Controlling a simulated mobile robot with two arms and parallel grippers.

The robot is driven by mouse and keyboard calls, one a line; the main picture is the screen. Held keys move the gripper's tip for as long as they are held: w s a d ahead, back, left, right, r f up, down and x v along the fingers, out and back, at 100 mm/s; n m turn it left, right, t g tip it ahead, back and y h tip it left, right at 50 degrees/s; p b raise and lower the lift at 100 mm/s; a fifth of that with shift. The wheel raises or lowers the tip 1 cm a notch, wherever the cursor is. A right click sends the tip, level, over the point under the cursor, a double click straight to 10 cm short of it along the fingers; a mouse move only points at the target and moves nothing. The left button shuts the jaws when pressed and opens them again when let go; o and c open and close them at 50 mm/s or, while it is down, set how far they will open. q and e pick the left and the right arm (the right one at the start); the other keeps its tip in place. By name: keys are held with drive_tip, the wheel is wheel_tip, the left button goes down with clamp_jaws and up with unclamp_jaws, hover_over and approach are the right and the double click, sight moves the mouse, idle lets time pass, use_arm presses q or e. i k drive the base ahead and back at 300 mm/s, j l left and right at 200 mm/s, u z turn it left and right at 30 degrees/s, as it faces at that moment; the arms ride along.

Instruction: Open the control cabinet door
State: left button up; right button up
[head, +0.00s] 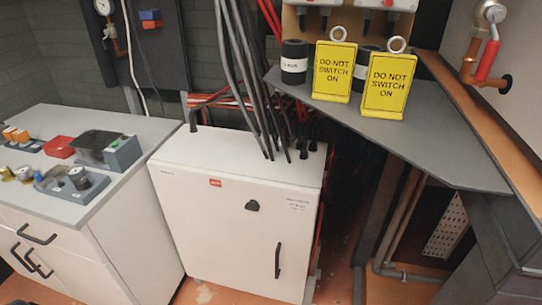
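The control cabinet (240,150) is a white box in the middle of the head view, with black cables entering its top. Its door (220,228) faces me and looks closed. A black vertical handle (278,260) is on the door's right side. A black knob or latch (252,205) sits near the upper middle of the door. A small red label (215,183) is near the top. Neither of my grippers shows in the head view.
A workbench (85,260) with drawers and several small devices stands left of the cabinet. A grey shelf (430,150) with two yellow "DO NOT SWITCH ON" signs (333,72) juts out at upper right. Pipes (398,225) run below it. Floor before the cabinet is mostly out of frame.

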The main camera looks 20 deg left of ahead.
sight(265, 252)
drive_tip(key=u, duration=1.15)
